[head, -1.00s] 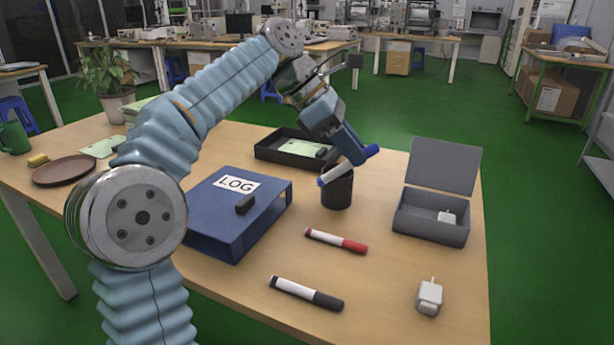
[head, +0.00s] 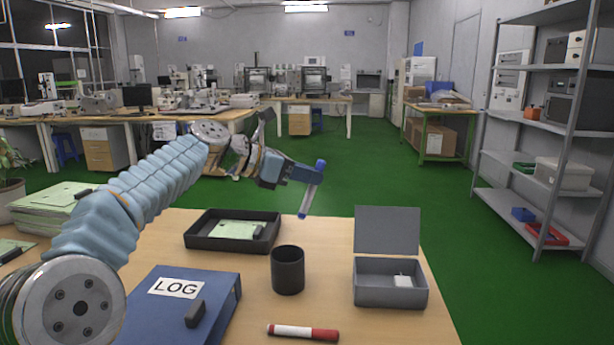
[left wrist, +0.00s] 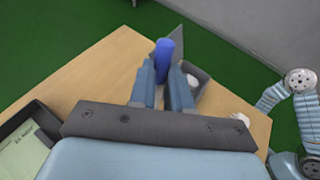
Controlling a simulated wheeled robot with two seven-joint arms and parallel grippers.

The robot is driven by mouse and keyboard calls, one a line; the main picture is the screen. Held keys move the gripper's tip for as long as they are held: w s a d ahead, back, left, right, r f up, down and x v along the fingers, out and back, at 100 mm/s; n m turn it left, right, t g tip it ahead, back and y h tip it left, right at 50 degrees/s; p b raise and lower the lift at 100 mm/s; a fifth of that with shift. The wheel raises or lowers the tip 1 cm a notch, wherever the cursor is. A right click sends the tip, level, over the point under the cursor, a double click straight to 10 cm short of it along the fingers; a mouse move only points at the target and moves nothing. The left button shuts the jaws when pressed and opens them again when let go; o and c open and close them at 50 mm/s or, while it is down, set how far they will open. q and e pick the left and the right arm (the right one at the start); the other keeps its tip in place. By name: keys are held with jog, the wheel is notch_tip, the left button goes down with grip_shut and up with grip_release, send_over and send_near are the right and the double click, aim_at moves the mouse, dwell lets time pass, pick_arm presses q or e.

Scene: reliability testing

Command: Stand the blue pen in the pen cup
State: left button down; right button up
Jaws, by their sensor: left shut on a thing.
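The blue pen (head: 309,196) has blue ends and a pale barrel. It is nearly upright, tilted a little, in the air. My left gripper (head: 314,176) is shut on it near the upper blue end. In the left wrist view the pen's blue end (left wrist: 164,52) shows between the two fingers (left wrist: 163,78). The black pen cup (head: 288,272) stands upright on the table, lower in the head view and slightly left of the pen. The pen is clear of the cup. My right gripper is not in view.
An open grey box (head: 391,289) is to the right, and a red marker (head: 302,332) lies in front. Bare table lies between cup and box.

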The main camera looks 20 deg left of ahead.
pick_arm(q)
jog(key=shift+s+a+f, duration=0.15)
jog(key=shift+f, duration=0.45)
jog(key=shift+s+a+f, duration=0.2)
jog(key=shift+f, duration=0.35)
jog(key=shift+s+a+f, duration=0.15)
jog(key=shift+f, duration=0.45)
notch_tip(320, 180, down, 7)
jog(key=s+a+b, duration=0.2)
jog(key=b, duration=0.3)
jog(key=shift+b, duration=0.35)
jog(key=shift+f, duration=0.1)
jog(key=c, duration=1)
grip_release()
jog(key=v, duration=1.4)
jog(key=shift+p, duration=0.45)
